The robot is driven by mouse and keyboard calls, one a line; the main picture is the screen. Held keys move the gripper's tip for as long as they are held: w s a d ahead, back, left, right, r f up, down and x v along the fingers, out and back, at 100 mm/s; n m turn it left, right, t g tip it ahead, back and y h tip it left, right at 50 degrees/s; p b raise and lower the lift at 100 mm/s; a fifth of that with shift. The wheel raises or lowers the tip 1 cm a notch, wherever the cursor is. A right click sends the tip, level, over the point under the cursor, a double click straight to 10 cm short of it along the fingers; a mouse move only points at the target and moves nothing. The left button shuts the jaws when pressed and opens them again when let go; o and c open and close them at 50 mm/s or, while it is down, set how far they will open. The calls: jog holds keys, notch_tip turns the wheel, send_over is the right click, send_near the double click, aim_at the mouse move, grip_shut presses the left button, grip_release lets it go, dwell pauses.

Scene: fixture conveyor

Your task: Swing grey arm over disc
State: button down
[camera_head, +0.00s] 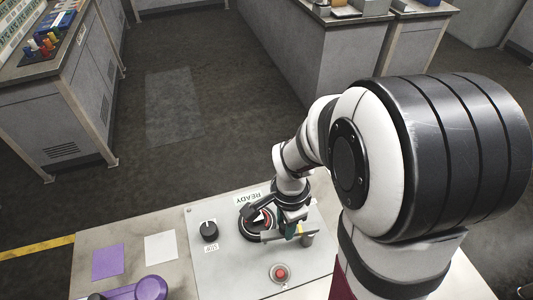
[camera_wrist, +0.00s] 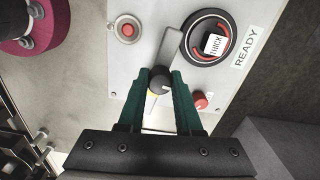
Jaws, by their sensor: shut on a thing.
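The grey arm (camera_head: 273,236) is a flat bar on the panel; it also shows in the wrist view (camera_wrist: 170,43). It lies beside the disc, along its near edge in the head view, and does not cover the disc's middle. The disc (camera_wrist: 208,39) is a round black and red dial with a white label reading THICK; it shows partly behind my wrist in the head view (camera_head: 250,226). My gripper (camera_wrist: 160,84) has green fingers shut on a dark round knob (camera_wrist: 160,76) at the arm's end. The fingers hide part of the knob's sides.
The light panel (camera_head: 225,270) carries a black rotary knob (camera_head: 209,230), a red push button (camera_head: 280,272) and a READY label (camera_head: 247,197). A small red knob (camera_wrist: 200,101) sits beside my fingers. Purple (camera_head: 108,262) and white (camera_head: 160,247) squares lie left of the panel.

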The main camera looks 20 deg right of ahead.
jog(key=shift+w+d+m, duration=0.25)
jog(key=shift+w+m, duration=0.25)
jog(key=shift+m, duration=0.55)
jog(key=shift+w+d+m, duration=0.2)
jog(key=shift+w+m, duration=0.35)
jog(key=shift+m, duration=0.45)
jog(key=shift+w+d+m, duration=0.25)
jog(key=shift+w+m, duration=0.25)
jog(key=shift+m, duration=0.55)
jog(key=c, duration=0.6)
grip_release()
notch_tip(320, 180, up, 16)
jog(key=shift+f, duration=0.1)
